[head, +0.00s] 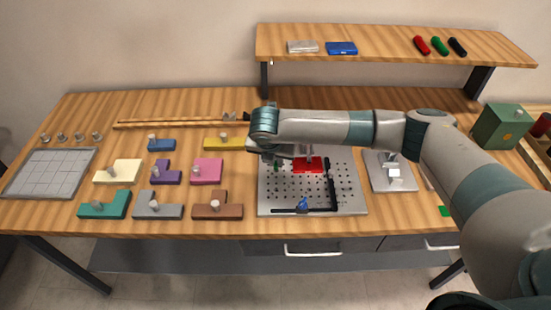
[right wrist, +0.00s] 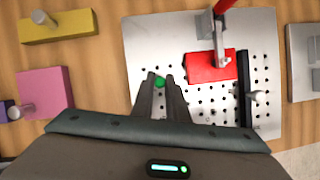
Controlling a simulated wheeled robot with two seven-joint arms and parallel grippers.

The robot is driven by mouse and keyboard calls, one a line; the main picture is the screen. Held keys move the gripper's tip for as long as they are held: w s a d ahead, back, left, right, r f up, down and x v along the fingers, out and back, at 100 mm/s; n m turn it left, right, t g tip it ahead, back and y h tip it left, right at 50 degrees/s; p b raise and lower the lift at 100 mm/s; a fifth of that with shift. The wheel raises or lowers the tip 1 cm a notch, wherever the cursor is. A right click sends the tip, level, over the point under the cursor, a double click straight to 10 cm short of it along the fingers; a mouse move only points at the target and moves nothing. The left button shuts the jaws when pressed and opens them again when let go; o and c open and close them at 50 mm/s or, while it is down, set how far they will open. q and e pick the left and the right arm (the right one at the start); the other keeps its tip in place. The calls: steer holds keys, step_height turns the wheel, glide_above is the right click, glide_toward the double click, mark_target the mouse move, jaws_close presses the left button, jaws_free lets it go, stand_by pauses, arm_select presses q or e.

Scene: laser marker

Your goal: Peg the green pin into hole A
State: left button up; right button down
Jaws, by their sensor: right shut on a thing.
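The green pin (right wrist: 159,81) is between the fingertips of my right gripper (right wrist: 161,78), which is shut on it over the perforated plate (right wrist: 150,40). In the head view the pin (head: 276,167) shows as a small green spot below the right gripper (head: 274,156), at the left part of the plate (head: 264,200). Whether the pin's tip touches the plate or sits in a hole is hidden. No readable label marks hole A in either view. My left gripper is not in view.
On the plate are a red block (right wrist: 210,66), a black L-shaped fence (head: 333,190) and a blue piece (head: 303,203). Coloured knobbed blocks, such as the pink one (head: 207,172), stand to the left. A shelf (head: 390,42) runs above the back.

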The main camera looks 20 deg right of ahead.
steer(key=shift+p, duration=0.5)
stand_by(0.6)
steer(key=shift+f, duration=0.55)
stand_by(0.8)
steer(key=c, duration=1.7)
jaws_free()
steer(key=shift+o, duration=0.2)
steer(key=shift+b+v, duration=0.3)
steer(key=shift+v, duration=0.5)
steer(key=b+v, duration=0.3)
steer(key=v, duration=1.2)
steer(key=shift+r+b, duration=0.3)
steer(key=shift+r, duration=0.15)
steer(key=shift+s+f, duration=0.1)
steer(key=shift+f, duration=0.05)
